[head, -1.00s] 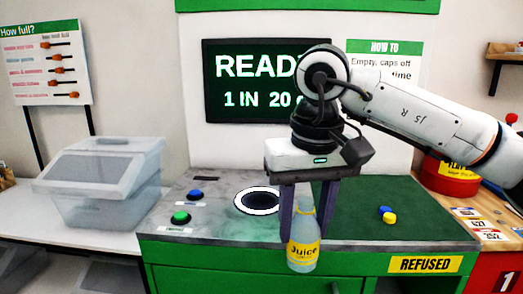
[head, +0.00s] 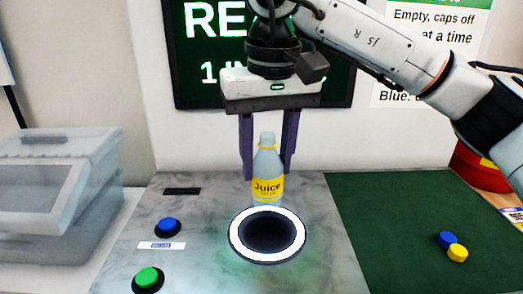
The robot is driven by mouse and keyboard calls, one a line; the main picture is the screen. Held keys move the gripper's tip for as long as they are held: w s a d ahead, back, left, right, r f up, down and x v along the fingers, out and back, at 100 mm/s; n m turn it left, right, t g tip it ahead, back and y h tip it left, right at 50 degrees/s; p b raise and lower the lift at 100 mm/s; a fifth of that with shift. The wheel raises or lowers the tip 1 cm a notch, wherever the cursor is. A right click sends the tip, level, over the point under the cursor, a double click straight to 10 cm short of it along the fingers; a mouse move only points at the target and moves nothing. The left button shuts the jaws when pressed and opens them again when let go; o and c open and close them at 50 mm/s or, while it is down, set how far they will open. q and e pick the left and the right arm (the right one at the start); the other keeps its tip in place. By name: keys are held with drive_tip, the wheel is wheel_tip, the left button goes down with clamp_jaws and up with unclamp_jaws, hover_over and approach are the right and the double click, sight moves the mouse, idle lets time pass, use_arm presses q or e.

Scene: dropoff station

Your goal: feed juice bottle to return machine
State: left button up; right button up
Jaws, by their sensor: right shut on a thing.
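The juice bottle (head: 268,170) is clear with a yellow label and stands upright between the fingers of my right gripper (head: 268,175). The gripper is shut on it, pointing down. The bottle shows no cap on its top. The return machine's round opening (head: 268,235) has a white ring and a dark inside. In the picture the bottle's base is just above the ring's far edge; I cannot tell its exact height over the counter (head: 205,225). My left gripper is not in view.
A blue button (head: 167,227) and a green button (head: 148,277) are left of the opening. A clear lidded bin (head: 50,190) stands at the left. A green mat (head: 400,220) at the right holds a blue cap (head: 447,239) and a yellow cap (head: 457,253). A screen (head: 205,70) is behind.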

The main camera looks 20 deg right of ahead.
sight(267, 191)
drive_tip(key=shift+s+f+b, duration=0.2)
drive_tip(key=shift+f+b, duration=0.3)
drive_tip(key=shift+f, duration=0.05)
drive_tip(key=shift+f+b, duration=0.35)
wheel_tip(267, 191, down, 2)
drive_tip(key=shift+f+b, duration=0.1)
drive_tip(key=shift+b, duration=1)
drive_tip(key=shift+w+f+b, duration=0.1)
drive_tip(key=shift+f+b, duration=0.85)
drive_tip(key=shift+b, duration=0.1)
drive_tip(key=shift+r, duration=0.25)
use_arm(q)
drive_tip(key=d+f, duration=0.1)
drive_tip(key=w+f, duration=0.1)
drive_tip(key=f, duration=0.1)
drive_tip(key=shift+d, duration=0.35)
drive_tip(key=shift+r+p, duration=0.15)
drive_tip(key=shift+p, duration=0.2)
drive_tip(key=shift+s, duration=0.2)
use_arm(e)
drive_tip(key=shift+f, duration=0.1)
use_arm(q)
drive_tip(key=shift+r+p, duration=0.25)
drive_tip(key=shift+p, duration=0.15)
use_arm(e)
drive_tip(key=shift+f, duration=0.2)
